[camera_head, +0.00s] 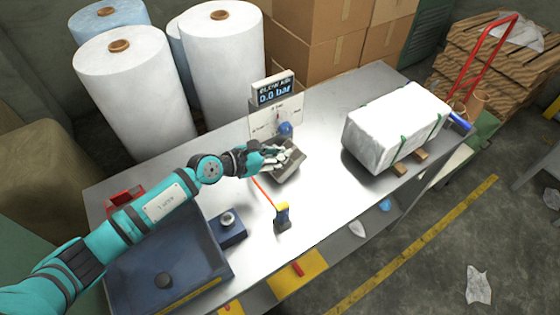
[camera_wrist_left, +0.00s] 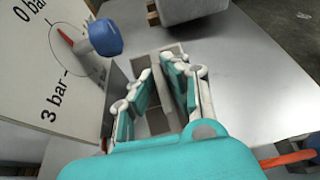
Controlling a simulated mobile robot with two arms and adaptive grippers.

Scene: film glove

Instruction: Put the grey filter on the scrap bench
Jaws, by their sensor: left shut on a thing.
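My left gripper (camera_head: 275,156) reaches over the middle of the steel bench (camera_head: 325,130), just in front of the gauge panel. Its fingers are closed on a grey, boxy piece (camera_head: 289,172) that I take to be the grey filter. In the left wrist view the filter (camera_wrist_left: 155,122) shows between and beyond the two finger pairs of the gripper (camera_wrist_left: 165,88). The fingers hide part of it. I cannot tell whether it touches the bench top. No label marks a scrap bench. My right gripper is not in view.
The gauge panel (camera_head: 262,122) with a blue knob (camera_head: 286,129) stands close behind the gripper. A white wrapped block (camera_head: 395,128) lies to the right, a dark blue tray (camera_head: 205,250) to the left. White rolls (camera_head: 135,95) stand behind.

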